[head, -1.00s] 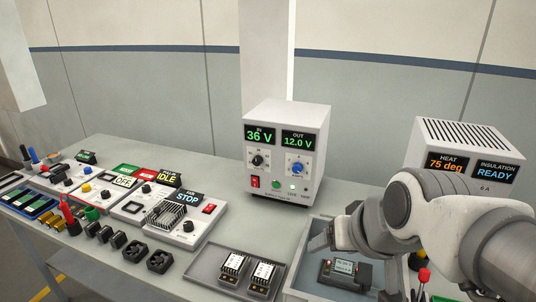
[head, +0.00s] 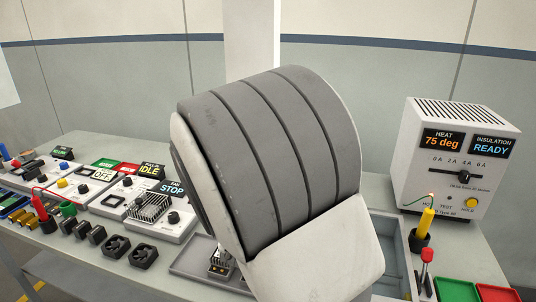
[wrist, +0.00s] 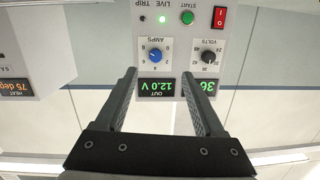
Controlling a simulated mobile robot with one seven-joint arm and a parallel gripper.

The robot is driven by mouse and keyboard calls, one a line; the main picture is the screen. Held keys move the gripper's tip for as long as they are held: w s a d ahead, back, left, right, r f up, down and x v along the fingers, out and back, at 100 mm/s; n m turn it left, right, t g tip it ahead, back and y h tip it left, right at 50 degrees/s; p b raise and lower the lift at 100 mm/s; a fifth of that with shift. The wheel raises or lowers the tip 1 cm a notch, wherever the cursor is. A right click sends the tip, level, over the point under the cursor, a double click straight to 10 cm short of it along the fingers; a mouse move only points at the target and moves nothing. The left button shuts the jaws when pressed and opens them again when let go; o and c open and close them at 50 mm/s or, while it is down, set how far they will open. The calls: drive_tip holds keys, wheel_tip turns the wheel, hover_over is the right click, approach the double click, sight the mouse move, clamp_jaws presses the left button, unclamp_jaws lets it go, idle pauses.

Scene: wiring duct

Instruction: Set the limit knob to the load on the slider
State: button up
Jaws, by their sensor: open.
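The blue amps limit knob (wrist: 155,56) is on the power supply front (wrist: 176,45), seen upside down in the wrist view. My gripper (wrist: 160,74) is open and empty, its fingers pointing at the panel on either side of the knob in the picture. No contact shows. The knob's exact setting is too small to tell. In the head view the slider (head: 465,177) on the white heat tester box (head: 455,150) stands about under the 4 A mark. My arm hides the supply and my fingers in the head view.
A black volts knob (wrist: 208,57) sits beside the blue knob. A yellow probe (head: 427,222) stands before the tester. Switch modules (head: 150,205) and fans fill the left bench.

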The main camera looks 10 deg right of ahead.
drive_tip(key=w+d, duration=0.3)
drive_tip(key=w, duration=0.5)
drive_tip(key=w+d+t+h+b, duration=0.1)
drive_tip(key=w+d, duration=0.2)
drive_tip(key=w, duration=0.5)
drive_tip(key=shift+d+b, duration=0.25)
drive_tip(key=shift+b, duration=0.05)
drive_tip(key=shift+s, duration=0.1)
clamp_jaws()
